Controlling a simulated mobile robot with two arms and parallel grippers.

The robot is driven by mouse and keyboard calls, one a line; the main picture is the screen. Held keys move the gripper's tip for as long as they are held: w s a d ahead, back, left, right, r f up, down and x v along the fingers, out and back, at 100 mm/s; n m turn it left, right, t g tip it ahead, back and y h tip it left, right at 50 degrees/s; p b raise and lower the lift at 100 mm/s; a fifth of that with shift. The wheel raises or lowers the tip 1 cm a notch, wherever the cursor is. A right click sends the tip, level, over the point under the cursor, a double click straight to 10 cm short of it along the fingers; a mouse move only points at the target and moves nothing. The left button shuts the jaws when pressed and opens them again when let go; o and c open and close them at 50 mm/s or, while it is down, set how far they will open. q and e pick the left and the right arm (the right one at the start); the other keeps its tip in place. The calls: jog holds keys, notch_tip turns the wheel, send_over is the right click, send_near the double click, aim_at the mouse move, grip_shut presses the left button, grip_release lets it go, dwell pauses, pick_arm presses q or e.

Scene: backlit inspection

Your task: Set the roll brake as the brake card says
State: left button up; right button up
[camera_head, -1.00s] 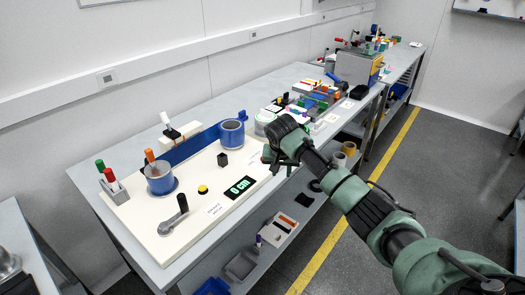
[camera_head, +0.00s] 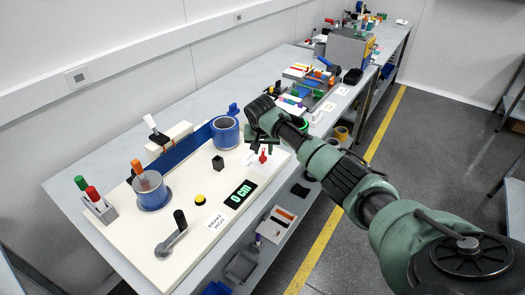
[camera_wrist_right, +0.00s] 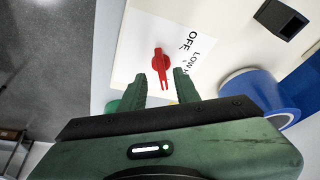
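The brake card (camera_head: 215,222) lies at the front of the white board and reads "BRAKE HIGH". A red brake knob (camera_head: 263,156) stands on a white label plate at the board's right end. In the right wrist view the knob (camera_wrist_right: 162,62) has "OFF" and "LOW" printed beside it; I cannot tell which mark it points to. My right gripper (camera_head: 261,141) is just above and behind the knob in the head view. My left gripper is not in view.
The board also carries a blue roll (camera_head: 226,132), a second roll (camera_head: 151,191), a crank (camera_head: 172,236), a yellow button (camera_head: 200,199), a black block (camera_head: 218,162) and a "0 cm" display (camera_head: 241,193). A holder (camera_head: 101,211) with markers stands left.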

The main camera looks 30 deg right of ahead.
aim_at(263, 153)
jog(key=shift+x, duration=1.2)
jog(key=shift+w+f, duration=0.3)
jog(key=shift+f, duration=0.05)
jog(key=c, duration=0.5)
grip_shut()
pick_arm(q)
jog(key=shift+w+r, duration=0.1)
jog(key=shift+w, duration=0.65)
